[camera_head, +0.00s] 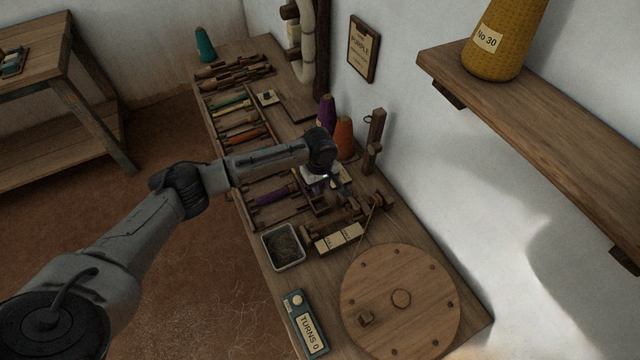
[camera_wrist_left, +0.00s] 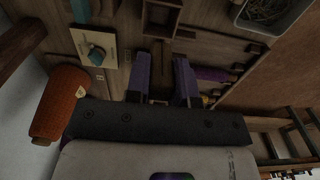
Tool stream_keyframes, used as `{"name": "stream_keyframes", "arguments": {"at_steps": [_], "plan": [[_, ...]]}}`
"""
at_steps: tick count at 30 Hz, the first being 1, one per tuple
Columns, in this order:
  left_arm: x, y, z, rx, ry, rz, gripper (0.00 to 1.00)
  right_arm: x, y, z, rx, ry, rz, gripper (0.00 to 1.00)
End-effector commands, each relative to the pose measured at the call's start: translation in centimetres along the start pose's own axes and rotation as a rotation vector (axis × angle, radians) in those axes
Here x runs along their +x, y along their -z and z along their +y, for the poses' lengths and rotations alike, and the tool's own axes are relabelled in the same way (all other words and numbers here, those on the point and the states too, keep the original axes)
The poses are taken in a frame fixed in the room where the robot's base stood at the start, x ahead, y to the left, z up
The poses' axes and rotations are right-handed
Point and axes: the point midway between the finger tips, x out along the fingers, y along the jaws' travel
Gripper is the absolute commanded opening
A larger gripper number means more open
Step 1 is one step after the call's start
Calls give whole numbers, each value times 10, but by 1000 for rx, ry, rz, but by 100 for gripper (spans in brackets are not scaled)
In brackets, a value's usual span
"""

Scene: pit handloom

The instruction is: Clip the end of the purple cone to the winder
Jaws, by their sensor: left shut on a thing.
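The purple cone (camera_head: 326,112) stands on the bench near the wall, beside an orange cone (camera_head: 344,140). The winder has a large round wooden wheel (camera_head: 425,290) at the bench's near end and a wooden frame (camera_head: 345,218) behind it. My left gripper (camera_head: 322,186) is low over the bench, between the cones and this frame. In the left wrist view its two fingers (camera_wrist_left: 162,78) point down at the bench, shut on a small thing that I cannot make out. No thread from the purple cone can be made out. My right gripper is not in view.
A grey tray (camera_head: 265,250) and a counter reading TURNS 0 (camera_head: 305,322) lie left of the wheel. A rack holds several coloured bobbins (camera_head: 240,135). A wooden post (camera_head: 374,142) stands beside the orange cone. A shelf (camera_head: 540,110) with a yellow cone (camera_head: 505,40) overhangs at right.

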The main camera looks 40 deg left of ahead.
Motion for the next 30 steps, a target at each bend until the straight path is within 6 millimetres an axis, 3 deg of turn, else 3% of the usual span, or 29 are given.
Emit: {"name": "stream_keyframes", "arguments": {"at_steps": [21, 30], "plan": [[48, 0, 0, 0, -1, 1, 0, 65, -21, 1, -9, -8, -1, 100], [68, -1, 0, -1, 1, -1, 0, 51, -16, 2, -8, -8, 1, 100]]}}
